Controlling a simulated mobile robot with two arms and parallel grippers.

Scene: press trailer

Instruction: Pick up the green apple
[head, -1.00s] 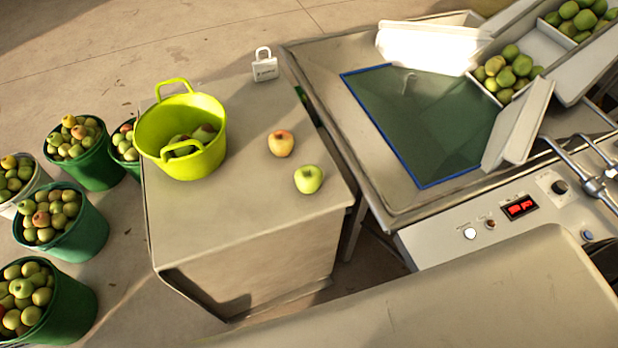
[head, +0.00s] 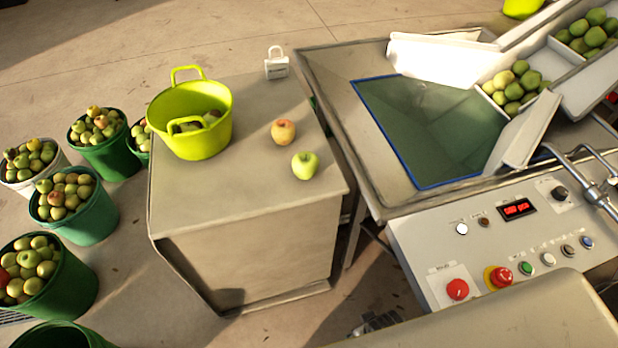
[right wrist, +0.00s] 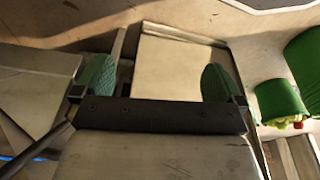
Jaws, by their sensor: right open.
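The green apple (head: 305,165) sits on the grey table (head: 240,205) near its right edge in the head view. A yellow-red apple (head: 283,132) sits just behind it, a little to the left and apart from it. My right gripper (right wrist: 158,80) shows in the right wrist view with its two green-padded fingers wide apart and nothing between them. My left gripper is not in view.
A yellow-green tub (head: 190,142) with apples stands on the table's left part, and a small white tag-like object (head: 276,66) at its back. Buckets of apples (head: 75,200) stand on the floor left. The press trailer with its control panel (head: 500,250) is right.

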